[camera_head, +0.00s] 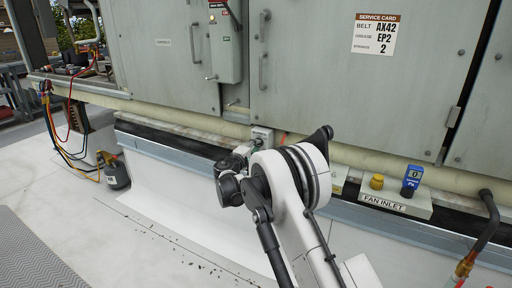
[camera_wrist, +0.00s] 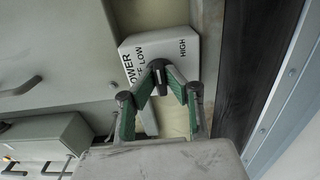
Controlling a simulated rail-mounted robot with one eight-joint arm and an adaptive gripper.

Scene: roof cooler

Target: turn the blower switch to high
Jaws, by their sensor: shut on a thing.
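The blower switch is a pale box on the unit's lower edge (camera_wrist: 132,48), lettered "...OWER", "...F", "LOW" and "HIGH" in the wrist view. It also shows small in the head view (camera_head: 262,133), just beyond my gripper (camera_head: 247,149). Its black knob (camera_wrist: 159,77) sits between the green-sided fingers of my gripper (camera_wrist: 160,80), which are shut on it. The fingers and palm hide part of the label. I cannot tell for sure which mark the knob points to.
A grey disconnect box (camera_head: 224,45) and door handles (camera_head: 263,65) stick out above the switch. Hoses and a dark canister (camera_head: 117,174) are at the left.

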